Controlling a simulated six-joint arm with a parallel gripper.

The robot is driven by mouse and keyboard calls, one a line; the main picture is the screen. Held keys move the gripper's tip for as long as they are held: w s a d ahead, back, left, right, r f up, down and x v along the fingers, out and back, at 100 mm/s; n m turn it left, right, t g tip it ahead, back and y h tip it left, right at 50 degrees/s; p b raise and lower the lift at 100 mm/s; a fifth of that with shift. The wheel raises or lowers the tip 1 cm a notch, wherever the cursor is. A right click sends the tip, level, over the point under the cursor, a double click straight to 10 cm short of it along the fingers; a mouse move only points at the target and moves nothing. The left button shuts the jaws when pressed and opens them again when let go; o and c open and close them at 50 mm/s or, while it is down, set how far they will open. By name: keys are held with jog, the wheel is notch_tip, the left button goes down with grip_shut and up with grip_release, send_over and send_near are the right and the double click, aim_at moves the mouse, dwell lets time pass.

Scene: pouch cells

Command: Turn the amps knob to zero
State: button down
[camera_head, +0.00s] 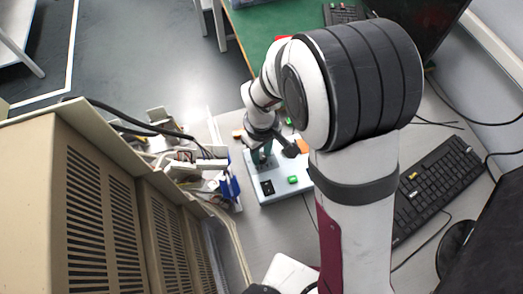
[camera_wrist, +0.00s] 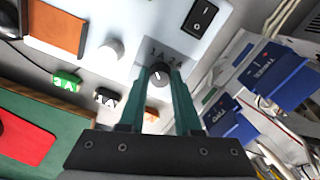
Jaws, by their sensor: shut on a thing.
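The amps knob (camera_wrist: 159,76) is a dark round knob with a light pointer mark, on the pale panel under a grey label with "1A 2A" printed on it. My gripper (camera_wrist: 158,80) has its two green fingers closed on either side of this knob in the wrist view. In the head view my gripper (camera_head: 262,156) reaches down onto the light blue box (camera_head: 282,188), and the knob is hidden there. The pointer mark's exact setting is too small to read surely.
A black rocker switch (camera_wrist: 200,18), a white knob (camera_wrist: 110,50) and a green "3A" tag (camera_wrist: 65,84) are near. Blue connectors (camera_wrist: 284,75) and cables crowd one side. A keyboard (camera_head: 438,188) lies right of the box.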

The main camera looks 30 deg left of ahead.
aim_at(261, 156)
jog(key=n, duration=0.4)
jog(key=shift+n, duration=2.1)
jog(key=c, duration=0.6)
grip_release()
jog(key=shift+r, duration=0.1)
notch_tip(261, 156, up, 16)
jog(key=shift+f, duration=0.2)
